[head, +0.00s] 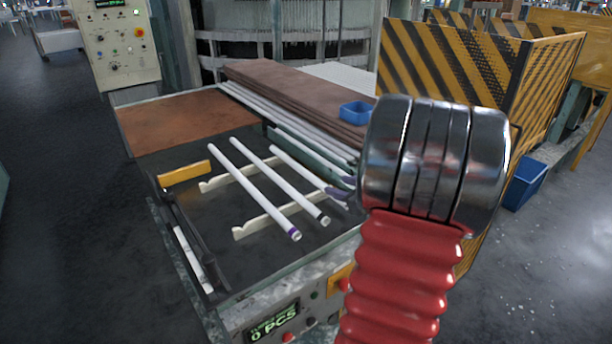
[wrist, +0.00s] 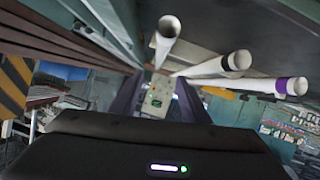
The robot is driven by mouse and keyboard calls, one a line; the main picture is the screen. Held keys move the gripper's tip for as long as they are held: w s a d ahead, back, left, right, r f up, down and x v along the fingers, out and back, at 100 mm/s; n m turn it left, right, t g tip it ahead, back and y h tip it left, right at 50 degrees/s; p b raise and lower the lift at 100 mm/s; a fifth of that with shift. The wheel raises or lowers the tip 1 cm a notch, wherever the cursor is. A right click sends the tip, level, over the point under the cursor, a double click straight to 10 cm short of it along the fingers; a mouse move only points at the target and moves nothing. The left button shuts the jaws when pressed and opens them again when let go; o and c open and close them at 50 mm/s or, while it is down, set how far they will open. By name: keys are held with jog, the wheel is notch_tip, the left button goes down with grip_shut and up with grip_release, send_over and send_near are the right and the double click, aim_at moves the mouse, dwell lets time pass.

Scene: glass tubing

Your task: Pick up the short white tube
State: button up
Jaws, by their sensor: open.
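Three white tubes lie side by side across pale notched supports. The rightmost, which looks like the short white tube (head: 292,165), has its near end by my gripper (head: 342,189). In the wrist view, that tube (wrist: 167,28) shows end-on above and between my dark purple fingers (wrist: 158,88), which are apart with nothing held. I cannot tell whether they touch the tube. The tube with a purple band (head: 262,196) and the tube with a dark band (head: 285,187) lie to its left. My arm hides most of the gripper in the head view.
Several long white tubes (head: 262,108) lie behind, along brown boards (head: 300,98) bearing a blue bin (head: 356,112). A yellow block (head: 185,173) sits at left, and a white strip (head: 188,250) lies in the left-hand dark channel. A striped barrier (head: 440,65) stands behind my arm.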

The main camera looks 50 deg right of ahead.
aim_at(318, 181)
jog(key=shift+f, duration=0.1)
dwell(0.3)
jog(key=x, duration=0.8)
jog(key=shift+w+f, duration=0.1)
jog(key=shift+w, duration=0.1)
jog(key=shift+x, duration=2.65)
jog(key=shift+s, duration=0.1)
jog(key=shift+c, duration=0.4)
grip_shut()
